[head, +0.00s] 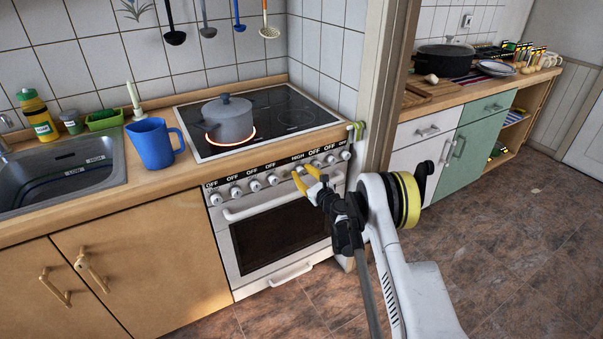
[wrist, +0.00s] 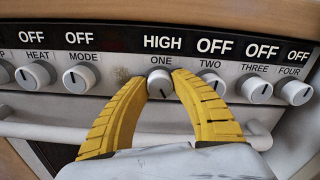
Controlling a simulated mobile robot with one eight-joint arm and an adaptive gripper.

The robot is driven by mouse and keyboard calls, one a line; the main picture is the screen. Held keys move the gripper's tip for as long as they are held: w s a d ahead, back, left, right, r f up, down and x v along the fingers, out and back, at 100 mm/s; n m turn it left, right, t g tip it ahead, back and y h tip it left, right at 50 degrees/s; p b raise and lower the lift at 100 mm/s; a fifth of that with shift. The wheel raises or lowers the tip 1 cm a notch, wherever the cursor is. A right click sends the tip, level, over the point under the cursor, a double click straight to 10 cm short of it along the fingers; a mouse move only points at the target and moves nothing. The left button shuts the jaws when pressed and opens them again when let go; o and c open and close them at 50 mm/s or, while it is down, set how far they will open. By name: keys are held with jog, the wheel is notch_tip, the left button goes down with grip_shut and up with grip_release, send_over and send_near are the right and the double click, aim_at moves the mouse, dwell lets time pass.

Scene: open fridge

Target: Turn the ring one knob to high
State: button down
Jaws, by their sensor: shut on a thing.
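The ring one knob (wrist: 160,84) is a small white dial on the stove's front panel. The label above it reads HIGH in the wrist view, and HIGH also shows on the panel in the head view. My gripper (wrist: 160,76) has its two yellow fingers on either side of this knob, closed on it. In the head view my gripper (head: 302,181) reaches the panel from the front right and hides the knob. A grey pot (head: 228,122) stands on the stovetop (head: 296,100), over a ring that glows orange.
The two knob (wrist: 211,84) sits close to the right finger and reads OFF. The mode knob (wrist: 76,79) is to the left, also OFF. The oven handle (head: 262,207) runs below the panel. A blue jug (head: 152,144) stands on the counter left of the stove.

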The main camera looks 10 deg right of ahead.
dwell(0.4)
jog(key=c, duration=1)
grip_release()
jog(key=shift+c, duration=0.2)
jog(key=v, duration=0.7)
jog(key=shift+s, duration=0.25)
jog(key=shift+r, duration=0.1)
